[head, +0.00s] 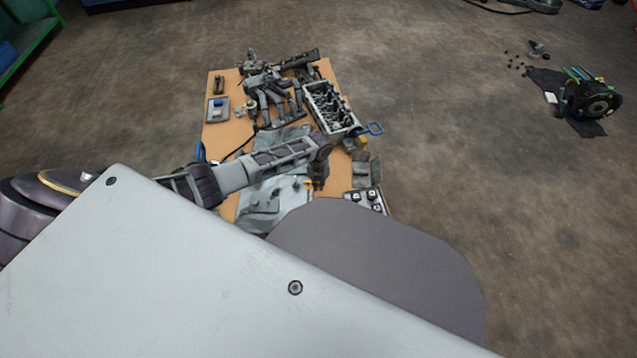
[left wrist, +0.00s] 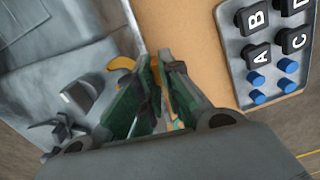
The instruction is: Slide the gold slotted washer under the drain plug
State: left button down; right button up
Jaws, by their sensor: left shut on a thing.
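My left gripper (head: 318,186) is above the right edge of the grey metal part on the table. In the left wrist view its two green-padded fingers (left wrist: 160,62) are close together. The gold slotted washer (left wrist: 122,64) shows as a curved yellow piece sticking out to the left of the fingers, the rest hidden behind them. It is a small yellow spot in the head view (head: 308,184). My right gripper is out of view.
A tray (left wrist: 238,62) with lettered black pieces and blue pegs lies to the right. A bare strip of tan tabletop (left wrist: 190,30) lies between metal and tray.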

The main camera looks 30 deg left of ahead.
aim_at(306, 187)
pick_arm(q)
jog(key=shift+f, duration=0.1)
dwell(0.5)
dwell(0.4)
jog(key=shift+s+a+p, duration=0.35)
jog(key=shift+a+p, duration=0.2)
jog(key=shift+a, duration=0.25)
jog(key=shift+a, duration=0.1)
dwell(0.6)
jog(key=shift+s+a+p, duration=0.25)
jog(key=shift+a+p, duration=0.05)
jog(key=shift+a, duration=0.15)
jog(key=shift+s+a, duration=0.15)
jog(key=shift+a, duration=0.15)
dwell(0.8)
jog(key=shift+s+a+p, duration=0.3)
jog(key=shift+a+p, duration=0.15)
jog(key=shift+a, duration=0.15)
